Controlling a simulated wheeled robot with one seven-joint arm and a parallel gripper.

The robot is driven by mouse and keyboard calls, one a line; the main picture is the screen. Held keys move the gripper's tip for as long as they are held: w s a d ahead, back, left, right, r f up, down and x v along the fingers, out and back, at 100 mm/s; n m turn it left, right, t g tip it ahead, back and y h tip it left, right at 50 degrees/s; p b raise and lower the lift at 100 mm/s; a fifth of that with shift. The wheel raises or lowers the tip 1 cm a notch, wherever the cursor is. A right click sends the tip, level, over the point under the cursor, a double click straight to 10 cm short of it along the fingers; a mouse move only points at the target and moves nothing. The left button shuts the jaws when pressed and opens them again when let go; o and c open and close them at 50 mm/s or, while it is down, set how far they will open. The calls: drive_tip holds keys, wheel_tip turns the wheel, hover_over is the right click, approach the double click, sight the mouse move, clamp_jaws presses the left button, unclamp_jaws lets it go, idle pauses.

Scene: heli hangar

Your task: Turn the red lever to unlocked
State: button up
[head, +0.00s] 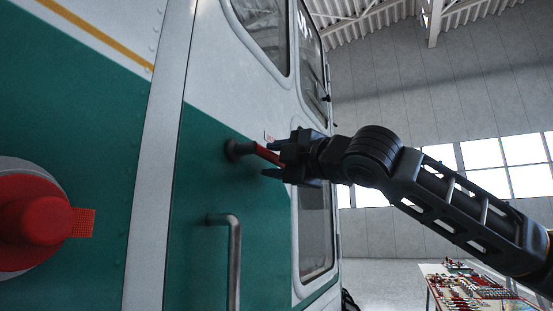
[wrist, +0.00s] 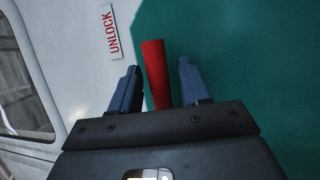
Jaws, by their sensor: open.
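The red lever (head: 267,154) sticks out from a round grey pivot (head: 236,150) on the green and white helicopter door and points right, tilted slightly down. My gripper (head: 270,156) is at the lever's free end, with its fingers on either side of it. In the wrist view, the red lever (wrist: 156,75) stands between the two open fingers of my gripper (wrist: 157,85), with a gap visible on each side. An UNLOCK label (wrist: 112,31) is on the white panel left of the lever in that view.
A grey door handle (head: 232,262) projects below the lever. A large red round fitting (head: 35,215) is on the green wall at left. Door windows (head: 262,35) are above. A table with small parts (head: 475,285) stands at the lower right.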

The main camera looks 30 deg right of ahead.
clamp_jaws()
idle(0.3)
drive_tip(key=shift+f, duration=0.2)
drive_tip(key=m, duration=0.1)
drive_tip(key=f+m, duration=0.1)
drive_tip(key=f+m+g+p, duration=0.1)
drive_tip(key=shift+s+a+f+m+h, duration=0.15)
drive_tip(key=shift+a+f+m+h, duration=0.15)
drive_tip(key=shift+m, duration=0.1)
drive_tip(key=shift+s+a+f+m+g+p, duration=0.2)
drive_tip(key=shift+f+m+g, duration=0.2)
drive_tip(key=shift+m, duration=0.2)
drive_tip(key=shift+s+a+f+m+g+p, duration=0.1)
drive_tip(key=shift+a+f+m+g+p, duration=0.15)
drive_tip(key=shift+f+m, duration=0.3)
drive_tip(key=f+m+p, duration=0.1)
drive_tip(key=s+a+m+g, duration=0.1)
drive_tip(key=m, duration=0.1)
drive_tip(key=shift+f+g+p, duration=0.25)
drive_tip(key=shift+f+p, duration=0.1)
drive_tip(key=shift+s+a+f+m+g+p, duration=0.65)
drive_tip(key=shift+a+f+m+g+p, duration=0.2)
drive_tip(key=shift+m+p, duration=0.25)
